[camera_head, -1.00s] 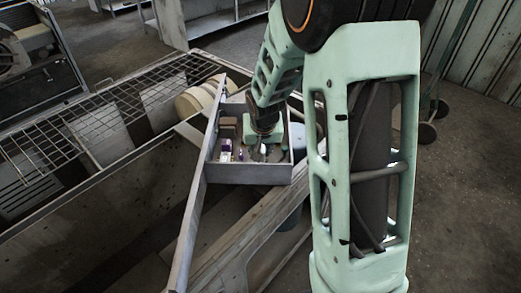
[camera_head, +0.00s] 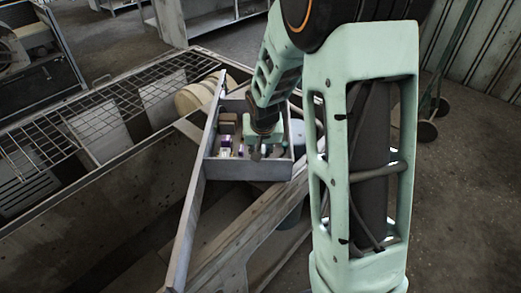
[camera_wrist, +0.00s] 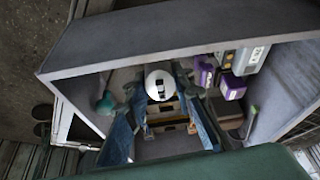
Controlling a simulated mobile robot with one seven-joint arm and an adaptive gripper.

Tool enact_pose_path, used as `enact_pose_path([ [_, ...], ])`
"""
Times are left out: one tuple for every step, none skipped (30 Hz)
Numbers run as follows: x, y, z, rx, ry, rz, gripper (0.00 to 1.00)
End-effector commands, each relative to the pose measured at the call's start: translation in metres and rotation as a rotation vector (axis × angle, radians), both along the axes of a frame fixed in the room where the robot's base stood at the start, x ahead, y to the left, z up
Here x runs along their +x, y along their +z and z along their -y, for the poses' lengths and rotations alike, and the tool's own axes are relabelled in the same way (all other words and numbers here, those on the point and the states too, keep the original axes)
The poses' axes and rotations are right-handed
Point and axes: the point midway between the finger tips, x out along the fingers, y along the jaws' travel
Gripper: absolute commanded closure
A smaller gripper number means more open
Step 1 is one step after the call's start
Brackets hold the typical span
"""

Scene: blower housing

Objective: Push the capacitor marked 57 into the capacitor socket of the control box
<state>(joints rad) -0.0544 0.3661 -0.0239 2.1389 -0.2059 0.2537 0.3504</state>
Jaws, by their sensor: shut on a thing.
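The control box (camera_head: 249,170) is an open grey box; its wall (camera_wrist: 150,38) also shows in the wrist view. My gripper (camera_head: 256,152) reaches down into it. In the wrist view, my gripper (camera_wrist: 160,92) has its two blue fingers on either side of a white round-topped part with black marks, the capacitor (camera_wrist: 160,84). It is shut on this part. The mark is too small to read as 57. A tan piece with dark slots (camera_wrist: 166,122) shows between the fingers. I cannot tell the socket or whether the capacitor touches it.
Purple parts (camera_wrist: 232,84) and a pale module (camera_wrist: 250,58) stand close to the right finger. A brown block (camera_wrist: 228,113) lies right of it. A green rounded part (camera_wrist: 105,102) is left of the left finger. A long raised panel (camera_head: 196,190) edges the box's left side.

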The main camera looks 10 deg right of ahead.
Motion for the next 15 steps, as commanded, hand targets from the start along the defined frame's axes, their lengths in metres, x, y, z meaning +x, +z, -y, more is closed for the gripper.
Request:
enact_pose_path([
  [0.0001, -0.0019, -0.0001, 0.0, 0.0, 0.001, 0.94],
  [0.0003, -0.0006, -0.0001, 0.0, 0.0, 0.001, 0.74],
  [0.0002, -0.0005, 0.0, 0.0, 0.0, 0.001, 0.7],
  [0.0002, -0.0005, -0.0001, 0.0, 0.0, 0.001, 0.66],
  [0.0002, -0.0005, 0.0, 0.0, 0.0, 0.0, 0.63],
  [0.0001, -0.0005, -0.0001, 0.0, 0.0, 0.0, 0.59],
  [0.0001, -0.0005, 0.0, 0.0, 0.0, 0.0, 0.57],
  [0.0001, -0.0005, 0.0, 0.0, 0.0, 0.0, 0.57],
  [0.0001, -0.0005, 0.0, 0.0, 0.0, 0.0, 0.57],
  [0.0001, -0.0005, 0.0, 0.0, 0.0, 0.0, 0.57],
  [0.0001, -0.0005, 0.0, 0.0, 0.0, 0.0, 0.57],
  [0.0001, -0.0005, 0.0, 0.0, 0.0, 0.0, 0.57],
  [-0.0002, -0.0008, 0.0, 0.0, 0.0, -0.001, 0.57],
  [-0.0002, -0.0007, 0.0, 0.0, 0.0, -0.001, 0.57],
  [-0.0003, -0.0002, 0.0, 0.0, 0.0, 0.0, 0.57],
])
